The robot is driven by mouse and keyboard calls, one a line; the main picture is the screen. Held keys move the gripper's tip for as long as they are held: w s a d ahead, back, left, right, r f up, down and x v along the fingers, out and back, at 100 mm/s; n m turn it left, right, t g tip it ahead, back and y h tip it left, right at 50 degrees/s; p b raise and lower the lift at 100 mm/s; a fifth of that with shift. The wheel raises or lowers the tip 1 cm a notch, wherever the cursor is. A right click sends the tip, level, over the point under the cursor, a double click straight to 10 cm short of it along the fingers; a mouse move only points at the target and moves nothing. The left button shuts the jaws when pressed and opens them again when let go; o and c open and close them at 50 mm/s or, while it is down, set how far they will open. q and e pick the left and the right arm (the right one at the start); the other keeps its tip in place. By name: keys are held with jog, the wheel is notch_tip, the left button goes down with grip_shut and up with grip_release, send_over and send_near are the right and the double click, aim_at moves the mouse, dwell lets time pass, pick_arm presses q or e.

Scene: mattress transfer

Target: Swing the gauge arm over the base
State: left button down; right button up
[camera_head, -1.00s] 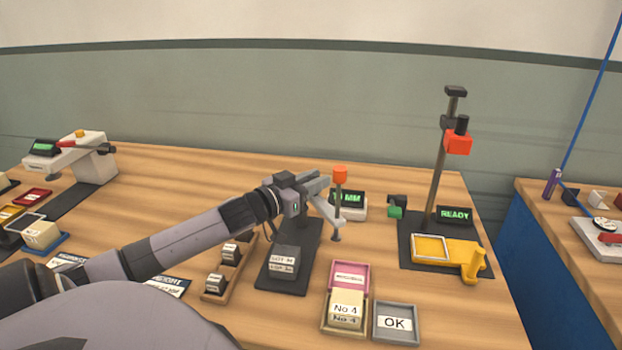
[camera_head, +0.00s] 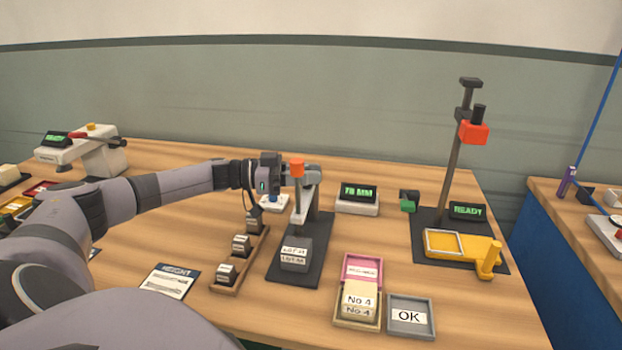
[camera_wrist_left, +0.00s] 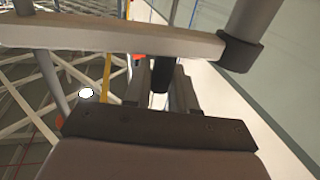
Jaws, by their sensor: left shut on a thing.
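The gauge has a dark base plate (camera_head: 322,238) and a light grey arm (camera_head: 302,204) with an orange knob (camera_head: 297,168) on top. The arm points toward me, over the plate, and its lower end appears just above a grey labelled block (camera_head: 295,258); contact is unclear. My left gripper (camera_head: 284,176) is at the gauge's upper left. In the left wrist view its fingers (camera_wrist_left: 161,84) are shut on a dark cylindrical handle (camera_wrist_left: 160,76) beside the gauge arm (camera_wrist_left: 120,38), which reaches a dark collar on the post. My right gripper is out of view.
A wooden rack (camera_head: 243,262) with small labelled blocks stands left of the base. A display (camera_head: 358,197) is behind right. A pink tray (camera_head: 360,270) and an OK tray (camera_head: 412,318) lie front right. A tall stand (camera_head: 452,165) is farther right.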

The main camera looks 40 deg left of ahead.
pick_arm(q)
jog(key=shift+a+m+g+h, duration=0.1)
jog(key=shift+m+g+h, duration=0.2)
jog(key=shift+h, duration=0.1)
jog(key=shift+s, duration=0.1)
jog(key=c, duration=1.1)
grip_release()
jog(key=shift+o, duration=0.2)
jog(key=shift+a, duration=0.1)
jog(key=b+v, duration=0.1)
jog(key=v, duration=0.6)
